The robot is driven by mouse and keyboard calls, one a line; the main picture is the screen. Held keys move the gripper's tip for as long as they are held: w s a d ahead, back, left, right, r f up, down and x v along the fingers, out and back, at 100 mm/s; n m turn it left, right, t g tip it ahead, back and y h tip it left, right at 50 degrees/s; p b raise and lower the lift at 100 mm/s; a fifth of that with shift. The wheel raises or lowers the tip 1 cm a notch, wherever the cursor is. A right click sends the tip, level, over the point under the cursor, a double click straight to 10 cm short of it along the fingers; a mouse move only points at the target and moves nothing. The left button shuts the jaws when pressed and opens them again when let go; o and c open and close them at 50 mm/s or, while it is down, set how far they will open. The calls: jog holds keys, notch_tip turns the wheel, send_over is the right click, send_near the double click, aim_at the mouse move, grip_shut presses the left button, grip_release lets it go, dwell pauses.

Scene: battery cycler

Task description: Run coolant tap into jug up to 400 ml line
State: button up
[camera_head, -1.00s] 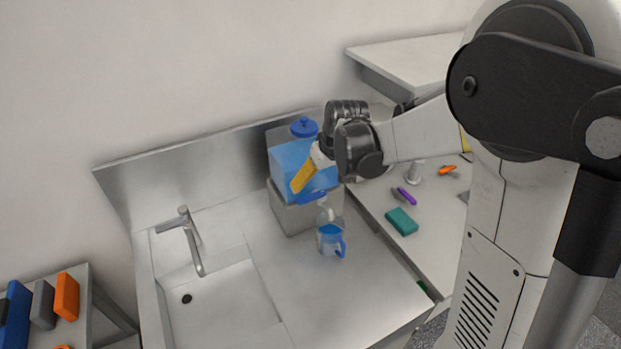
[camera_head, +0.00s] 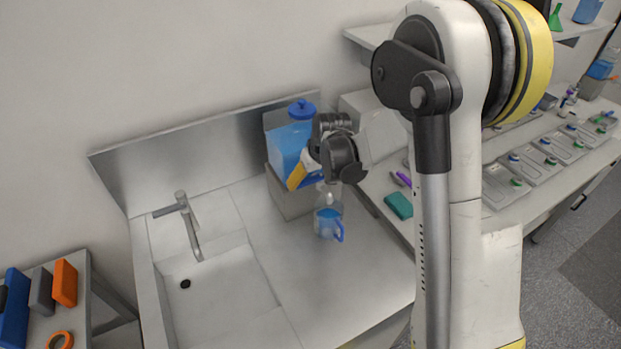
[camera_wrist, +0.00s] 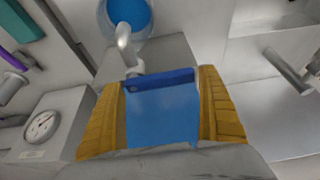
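The blue coolant tank (camera_head: 287,143) with a blue lid stands on a grey block at the back of the steel counter. A clear jug (camera_head: 328,222) with a blue handle stands in front of the block and holds blue liquid; its lines are too small to read. In the wrist view the tap spout (camera_wrist: 124,42) points over the jug (camera_wrist: 111,20). My gripper (camera_head: 297,176) is at the tap. In the wrist view my gripper (camera_wrist: 161,105) has its yellow fingers on either side of the blue tap lever (camera_wrist: 160,79); whether they clamp it is unclear.
A sink (camera_head: 225,295) with a grey faucet (camera_head: 185,215) lies left of the jug. A teal block (camera_head: 399,206) and a purple item lie on the bench to the right. A dial gauge (camera_wrist: 42,127) shows in the wrist view. The counter in front of the jug is clear.

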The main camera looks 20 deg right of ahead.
jog(key=c, duration=0.8)
jog(key=shift+s+d+f+n+y+b, duration=0.15)
jog(key=shift+s+n+y+b, duration=0.15)
jog(key=shift+n+b, duration=0.4)
jog(key=shift+c, duration=0.2)
jog(key=shift+s+d+n+y, duration=0.1)
jog(key=shift+s+n+y, duration=0.2)
jog(key=shift+n, duration=0.6)
jog(key=shift+w, duration=0.1)
jog(key=o, duration=1.3)
jog(key=shift+r, duration=0.25)
jog(key=v, duration=1.1)
jog(key=shift+r, duration=0.45)
jog(key=shift+d, duration=0.1)
